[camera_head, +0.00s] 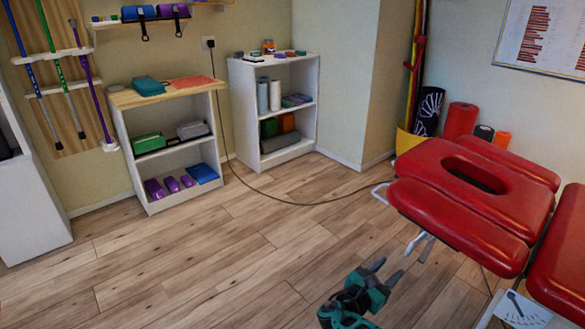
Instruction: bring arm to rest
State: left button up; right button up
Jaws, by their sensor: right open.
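My right gripper (385,277) shows at the lower middle right, dark with teal parts. Its two fingers are apart and I see nothing between them. It hangs over the wooden floor (190,265), left of and below the red treatment table (470,210), and looks clear of it. My left gripper is not in view.
Two shelf units, one with a wooden top (185,95) and one white (240,110), stand at the back wall. A cable (290,203) crosses the floor towards the treatment table. The left floor is free.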

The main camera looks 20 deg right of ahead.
jog(key=s+a+f+m+y+p, duration=0.6)
jog(key=s+a+f+m+y, duration=0.25)
jog(key=s+a+y, duration=0.4)
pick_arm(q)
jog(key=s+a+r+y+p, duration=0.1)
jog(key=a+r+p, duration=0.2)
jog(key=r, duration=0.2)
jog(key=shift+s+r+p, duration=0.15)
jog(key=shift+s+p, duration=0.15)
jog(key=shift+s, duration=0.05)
pick_arm(e)
jog(key=s+a+r+m+t+y, duration=0.2)
jog(key=a+r+m+y, duration=0.1)
jog(key=r, duration=0.5)
jog(key=s+a+r+m+t+y, duration=0.2)
jog(key=s+a+r+m+y, duration=0.1)
jog(key=a+r+m, duration=0.3)
notch_tip(320, 180, up, 2)
jog(key=shift+s+a+r+m, duration=0.15)
jog(key=shift+s+m, duration=0.1)
jog(key=shift+m, duration=0.4)
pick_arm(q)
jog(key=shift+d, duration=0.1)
